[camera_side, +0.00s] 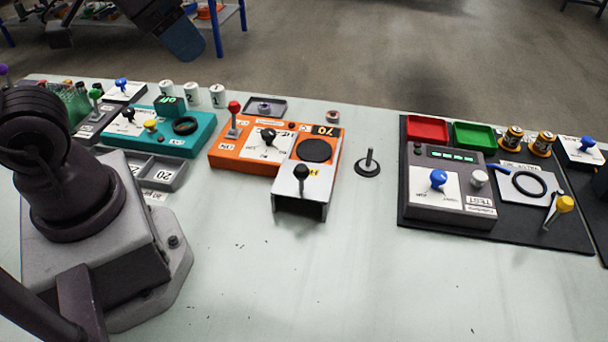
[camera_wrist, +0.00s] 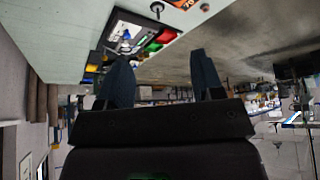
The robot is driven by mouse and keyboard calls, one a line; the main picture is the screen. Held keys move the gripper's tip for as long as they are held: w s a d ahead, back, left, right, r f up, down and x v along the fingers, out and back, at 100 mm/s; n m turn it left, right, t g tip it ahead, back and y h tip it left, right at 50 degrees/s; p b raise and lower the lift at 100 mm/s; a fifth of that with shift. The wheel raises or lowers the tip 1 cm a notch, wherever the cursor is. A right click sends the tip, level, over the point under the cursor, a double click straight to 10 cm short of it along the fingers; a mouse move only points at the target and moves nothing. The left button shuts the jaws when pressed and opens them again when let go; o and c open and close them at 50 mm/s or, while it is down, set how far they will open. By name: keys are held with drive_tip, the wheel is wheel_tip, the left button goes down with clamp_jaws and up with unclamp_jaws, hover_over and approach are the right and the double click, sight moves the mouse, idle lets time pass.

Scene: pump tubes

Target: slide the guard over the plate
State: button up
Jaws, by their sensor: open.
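The orange unit (camera_side: 228,162) stands mid-table in the side view, with a round black plate (camera_side: 314,150) uncovered on its right part. The guard appears to be the silver hood (camera_side: 288,183) with an upright black knob (camera_side: 301,172), at the front of that part and short of the plate. My gripper (camera_side: 185,40) is high at the top left of the side view, beyond the table's far edge and well away from the guard. In the wrist view its two dark fingers (camera_wrist: 158,60) stand apart with nothing between them. The guard is not visible there.
A black disc with an upright pin (camera_side: 368,165) stands right of the orange unit. A teal unit (camera_side: 180,140) and a grey tray (camera_side: 165,172) are to the left. A dark board (camera_side: 420,220) with a tester and bins is to the right. The front table is clear.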

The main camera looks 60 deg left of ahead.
drive_tip(key=shift+c, duration=0.2)
drive_tip(key=m+g, duration=0.6)
hover_over(301, 170)
drive_tip(key=f, duration=1.6)
drive_tip(key=shift+s+a+f, duration=0.4)
drive_tip(key=shift+w+r, duration=0.3)
drive_tip(key=shift+w, duration=0.35)
drive_tip(key=shift+f+m, duration=0.4)
drive_tip(key=shift+f, duration=0.15)
wheel_tip(301, 170, down, 12)
drive_tip(key=shift+r, duration=0.1)
